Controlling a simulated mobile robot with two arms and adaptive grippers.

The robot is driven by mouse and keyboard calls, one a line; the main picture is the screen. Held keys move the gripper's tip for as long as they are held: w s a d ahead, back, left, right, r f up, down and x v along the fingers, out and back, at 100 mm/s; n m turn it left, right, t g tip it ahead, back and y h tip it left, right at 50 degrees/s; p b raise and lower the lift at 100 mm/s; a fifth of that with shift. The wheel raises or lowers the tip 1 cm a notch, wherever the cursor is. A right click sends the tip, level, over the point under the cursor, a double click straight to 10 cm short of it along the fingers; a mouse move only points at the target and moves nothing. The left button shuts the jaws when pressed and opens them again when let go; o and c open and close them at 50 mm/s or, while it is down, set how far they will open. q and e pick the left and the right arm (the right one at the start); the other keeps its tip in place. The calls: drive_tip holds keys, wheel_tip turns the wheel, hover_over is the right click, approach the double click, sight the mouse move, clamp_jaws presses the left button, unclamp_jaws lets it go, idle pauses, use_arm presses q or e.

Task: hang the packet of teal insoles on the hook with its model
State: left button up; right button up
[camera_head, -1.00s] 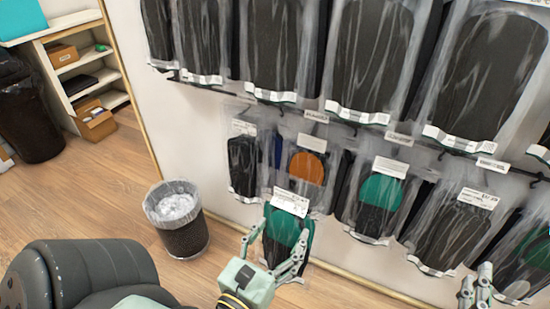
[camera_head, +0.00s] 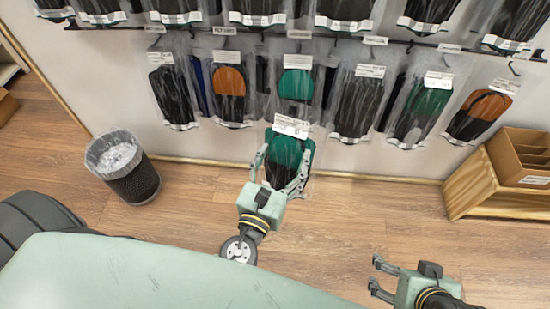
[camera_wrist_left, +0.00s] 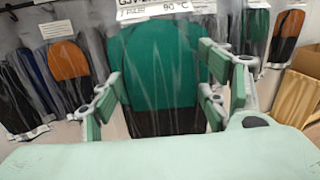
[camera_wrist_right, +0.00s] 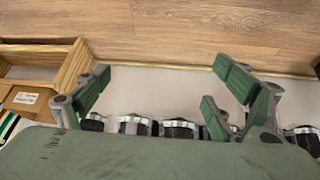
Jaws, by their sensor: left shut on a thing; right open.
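My left gripper (camera_head: 277,178) is shut on a clear packet of teal and black insoles (camera_head: 287,152), held upright below the lower row of hanging packets. The packet fills the middle of the left wrist view (camera_wrist_left: 160,80), between the fingers, with a white label at its top. Hanging teal packets show on the lower rail: one near the middle (camera_head: 296,85) and one farther right (camera_head: 428,103). A hook (camera_head: 515,67) shows above the orange packet at the right. My right gripper (camera_head: 378,277) is open and empty at the lower right, over the floor.
Orange packets (camera_head: 229,82) and (camera_head: 482,108) and black packets (camera_head: 172,92) and (camera_head: 360,100) hang beside the teal ones. A wooden unit with a cardboard box (camera_head: 515,158) stands at the right. A waste bin (camera_head: 130,170) stands at the left. Floor between is clear.

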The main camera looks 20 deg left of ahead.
use_arm(q)
drive_tip(key=shift+w+a, duration=0.1)
drive_tip(key=shift+w, duration=0.25)
drive_tip(key=w+a+p, duration=0.1)
drive_tip(key=w+a, duration=0.1)
drive_tip(key=w, duration=0.4)
drive_tip(key=shift+w, duration=0.35)
use_arm(e)
drive_tip(key=shift+s+d+f+g+h, duration=0.1)
drive_tip(key=shift+s+d+g, duration=0.2)
drive_tip(key=shift+s, duration=0.45)
drive_tip(key=shift+s+d+f+g+h, duration=0.1)
drive_tip(key=shift+s+g, duration=0.35)
drive_tip(key=shift+s, duration=0.25)
drive_tip(key=shift+s+d+f+g+h, duration=0.1)
drive_tip(key=shift+s+d+g, duration=0.2)
drive_tip(key=shift+s, duration=0.45)
drive_tip(key=shift+a, duration=0.1)
